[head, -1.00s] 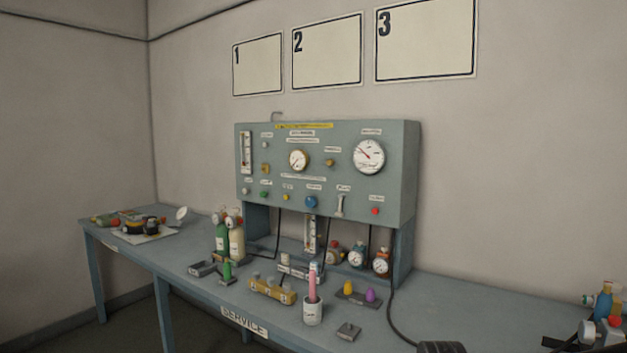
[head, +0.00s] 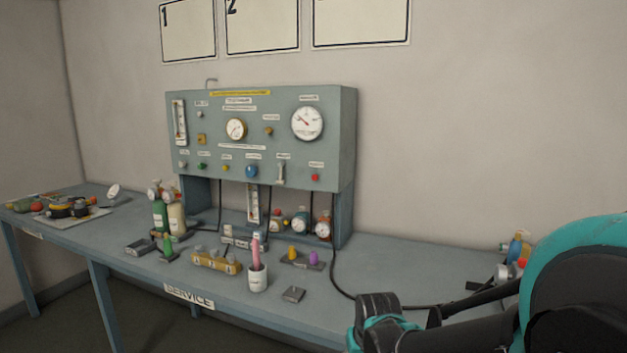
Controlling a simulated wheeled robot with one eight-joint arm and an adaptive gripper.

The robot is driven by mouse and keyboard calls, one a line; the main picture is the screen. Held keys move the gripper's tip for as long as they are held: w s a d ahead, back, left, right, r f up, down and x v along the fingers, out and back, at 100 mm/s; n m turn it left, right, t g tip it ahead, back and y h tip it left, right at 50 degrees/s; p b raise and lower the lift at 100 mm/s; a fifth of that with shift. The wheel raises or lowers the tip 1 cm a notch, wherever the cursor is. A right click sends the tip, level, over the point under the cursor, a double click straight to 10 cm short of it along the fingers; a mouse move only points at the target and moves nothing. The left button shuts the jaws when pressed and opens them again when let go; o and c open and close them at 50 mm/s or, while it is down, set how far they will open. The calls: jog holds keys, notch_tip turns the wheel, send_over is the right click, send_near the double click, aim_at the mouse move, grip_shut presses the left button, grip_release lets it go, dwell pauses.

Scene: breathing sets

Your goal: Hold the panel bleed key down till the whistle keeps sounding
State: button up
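The grey-green panel (head: 215,157) stands on the service bench against the wall. Its lower row holds small knobs, a blue knob (head: 251,171), a pale upright lever (head: 280,173) and a red button (head: 315,178). The labels are too small to read, so I cannot tell which control is the bleed key or which part is the whistle. My teal and black arm (head: 575,240) fills the lower right, well apart from the panel. Dark parts at its end show over the bench's front right; I cannot make out whether the fingers are open or shut.
Green and cream cylinders (head: 176,218), a brass block (head: 214,262), a white cup with a pink stick (head: 258,279) and several small gauges stand before and under the panel. A black hose (head: 338,280) runs along the bench. Bench right of the panel is mostly clear.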

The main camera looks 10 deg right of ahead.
grip_shut()
dwell(0.3)
dwell(1.2)
